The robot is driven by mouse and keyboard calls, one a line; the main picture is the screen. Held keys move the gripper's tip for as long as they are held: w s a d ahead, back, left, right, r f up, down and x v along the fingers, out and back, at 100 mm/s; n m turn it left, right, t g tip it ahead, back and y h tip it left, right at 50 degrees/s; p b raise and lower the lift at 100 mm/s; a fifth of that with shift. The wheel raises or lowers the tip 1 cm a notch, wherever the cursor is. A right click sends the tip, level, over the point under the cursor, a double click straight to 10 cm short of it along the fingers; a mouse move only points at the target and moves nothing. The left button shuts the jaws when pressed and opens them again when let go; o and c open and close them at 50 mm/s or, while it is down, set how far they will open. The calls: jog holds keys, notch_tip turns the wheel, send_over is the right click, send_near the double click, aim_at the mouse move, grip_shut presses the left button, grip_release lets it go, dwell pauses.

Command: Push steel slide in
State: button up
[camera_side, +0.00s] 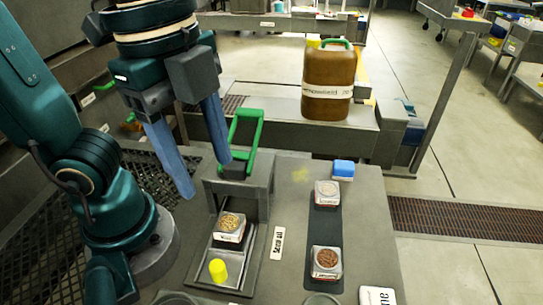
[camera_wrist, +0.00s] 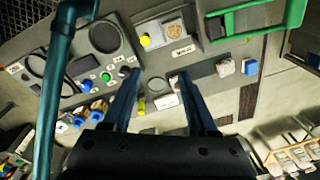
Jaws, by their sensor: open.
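The steel slide (camera_side: 232,255) sticks out toward the front from under a grey press housing (camera_side: 262,178) with a raised green handle (camera_side: 257,130). A square tin of pale seeds (camera_side: 230,226) sits on the slide, and a yellow knob (camera_side: 218,270) stands at its front end. In the wrist view the slide (camera_wrist: 160,33) is at the top, with the yellow knob (camera_wrist: 145,40) at its left end. My gripper (camera_side: 209,178) is open and empty, above and left of the housing, apart from the knob. Its two fingers also show in the wrist view (camera_wrist: 160,76).
A brown jug (camera_side: 328,82) stands behind. In the wrist view, several coloured knobs and buttons (camera_wrist: 105,77) lie left of the slide.

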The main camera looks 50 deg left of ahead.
aim_at(217, 266)
jog(key=f+m, duration=0.1)
jog(key=f, duration=0.5)
jog(key=s+d+f+m, duration=0.1)
jog(key=f, duration=0.5)
jog(key=s+f+m+g, duration=0.1)
jog(key=f+m, duration=0.1)
jog(key=f, duration=0.4)
jog(key=shift+d+f+y, duration=0.3)
jog(key=shift+w, duration=0.1)
grip_shut()
dwell(1.1)
